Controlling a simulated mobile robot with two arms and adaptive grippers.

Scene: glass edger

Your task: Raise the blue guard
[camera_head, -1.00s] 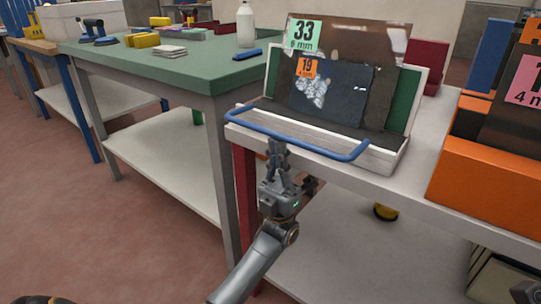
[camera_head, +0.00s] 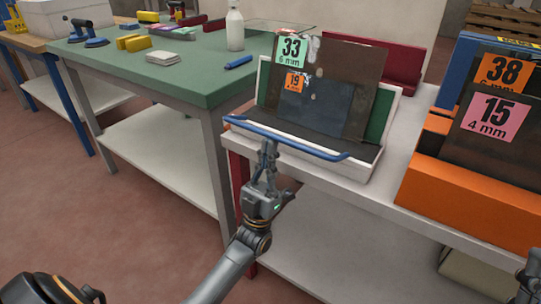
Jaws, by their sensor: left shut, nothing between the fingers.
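The blue guard (camera_head: 305,148) is a thin blue bar with bent ends. It runs along the front of a white rack (camera_head: 348,168) on the grey-white bench. My left gripper (camera_head: 268,147) points up, and its fingertips are at the bar, left of its middle. The fingers are close together with nothing held between them. They overlap the bar in the picture; I cannot tell whether they touch it.
Dark glass panes labelled 33 (camera_head: 291,48) and 19 (camera_head: 294,83) lean in the rack behind the bar. An orange rack (camera_head: 455,195) with more panes stands at right. A green-topped table (camera_head: 200,82) is at left. The bench's lower shelf (camera_head: 330,255) is below.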

